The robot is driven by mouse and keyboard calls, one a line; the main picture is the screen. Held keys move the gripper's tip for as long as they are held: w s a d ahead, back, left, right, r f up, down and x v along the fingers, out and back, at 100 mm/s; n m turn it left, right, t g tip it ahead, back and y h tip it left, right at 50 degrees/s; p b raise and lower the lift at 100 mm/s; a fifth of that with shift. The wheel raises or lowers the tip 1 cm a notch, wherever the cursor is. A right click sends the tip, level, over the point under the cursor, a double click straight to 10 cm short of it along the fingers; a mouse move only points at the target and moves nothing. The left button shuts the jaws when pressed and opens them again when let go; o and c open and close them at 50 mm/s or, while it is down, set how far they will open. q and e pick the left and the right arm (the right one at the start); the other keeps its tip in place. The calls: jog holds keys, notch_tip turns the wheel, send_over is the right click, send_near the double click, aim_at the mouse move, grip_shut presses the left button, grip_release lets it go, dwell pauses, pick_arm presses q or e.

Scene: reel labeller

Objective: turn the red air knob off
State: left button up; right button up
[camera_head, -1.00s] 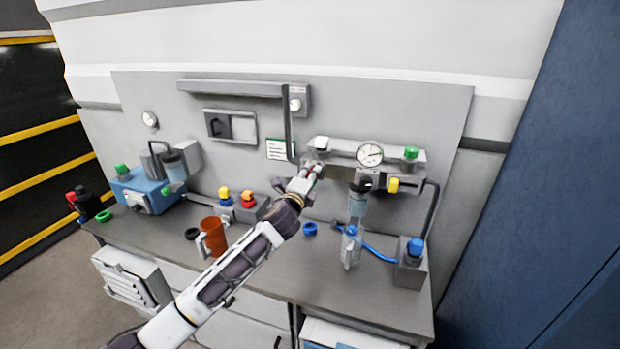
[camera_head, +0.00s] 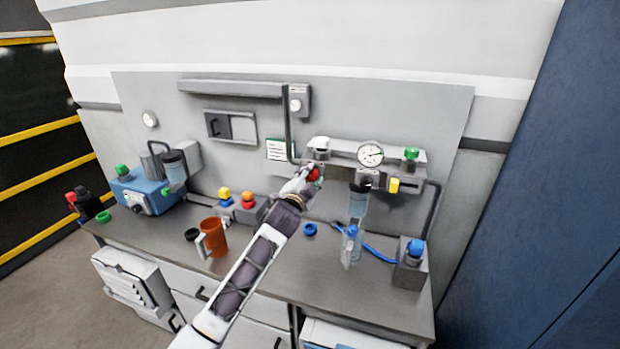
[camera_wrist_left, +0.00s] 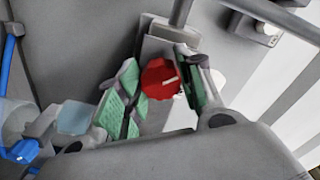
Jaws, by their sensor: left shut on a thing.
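The red air knob (camera_head: 314,174) is on the unit on the grey back panel, left of the pressure gauge. In the left wrist view the red knob (camera_wrist_left: 161,79) shows a pale mark on its face and sits between the green-padded fingers. My left gripper (camera_head: 308,177) is at the knob, shut on it; it also shows in the left wrist view (camera_wrist_left: 160,88). The gripper hides part of the knob in the head view. My right gripper is not in view.
A gauge (camera_head: 370,154) and a yellow knob (camera_head: 394,185) are right of the gripper. A clear bowl (camera_head: 358,203) hangs below.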

pick_arm(q)
jog(key=shift+f+n, duration=0.15)
jog(key=shift+n, duration=0.15)
jog(key=o, duration=1)
jog(key=shift+s, duration=0.15)
jog(key=v, duration=1.1)
jog(key=shift+s, duration=0.3)
jog(key=shift+a, duration=0.2)
